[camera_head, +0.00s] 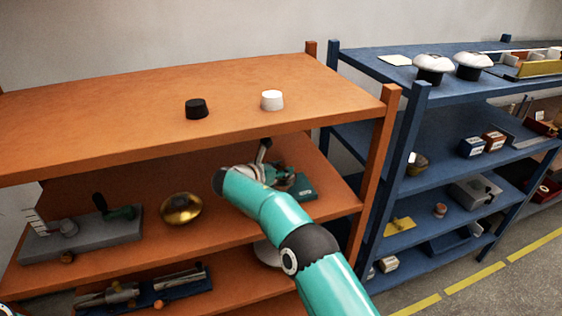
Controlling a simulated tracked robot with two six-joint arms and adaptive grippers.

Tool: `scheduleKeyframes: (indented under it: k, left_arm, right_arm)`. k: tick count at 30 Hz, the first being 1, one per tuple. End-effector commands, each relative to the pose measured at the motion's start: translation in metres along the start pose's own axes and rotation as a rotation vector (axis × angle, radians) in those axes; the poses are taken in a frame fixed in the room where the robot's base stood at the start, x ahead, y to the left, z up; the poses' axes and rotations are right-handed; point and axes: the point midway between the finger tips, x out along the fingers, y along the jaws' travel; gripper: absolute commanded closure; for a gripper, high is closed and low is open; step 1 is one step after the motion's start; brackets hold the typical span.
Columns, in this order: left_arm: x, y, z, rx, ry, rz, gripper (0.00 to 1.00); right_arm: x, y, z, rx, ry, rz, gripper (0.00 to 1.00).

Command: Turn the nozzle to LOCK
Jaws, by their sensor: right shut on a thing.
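My right arm reaches from the lower right into the middle tier of the orange shelf (178,110). My right gripper (283,174) is at a small fixture on a dark teal base (303,186), towards the right end of that tier. It is shut on what looks like the nozzle there, with a dark upright part (263,151) standing beside it. The wrist hides much of the fixture, and the fingertips are too small to make out clearly. No LOCK mark is readable. My left gripper is not in view; only a sliver of teal shows in the lower left corner.
A brass bowl-like thing (181,209) and a grey board with fittings (85,237) stand left on the same tier. A black knob (196,109) and white knob (272,100) sit above. A blue shelf (360,140) stands at the right. An orange post (376,165) is close to the arm.

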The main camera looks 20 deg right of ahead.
Motion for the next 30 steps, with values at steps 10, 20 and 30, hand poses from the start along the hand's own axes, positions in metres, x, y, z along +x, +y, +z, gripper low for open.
scheduleKeyframes:
  k: [10,20,30]
  left_arm:
    - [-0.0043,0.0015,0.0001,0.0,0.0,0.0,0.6]
    - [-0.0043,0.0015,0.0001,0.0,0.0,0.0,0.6]
    - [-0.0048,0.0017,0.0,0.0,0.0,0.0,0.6]
  right_arm:
    - [-0.0005,0.0008,0.001,0.007,-0.002,-0.012,0.97]
    - [-0.0003,0.0006,0.0011,0.007,-0.002,-0.012,0.36]
    - [-0.0016,0.0005,0.0007,0.006,-0.001,-0.013,0.36]
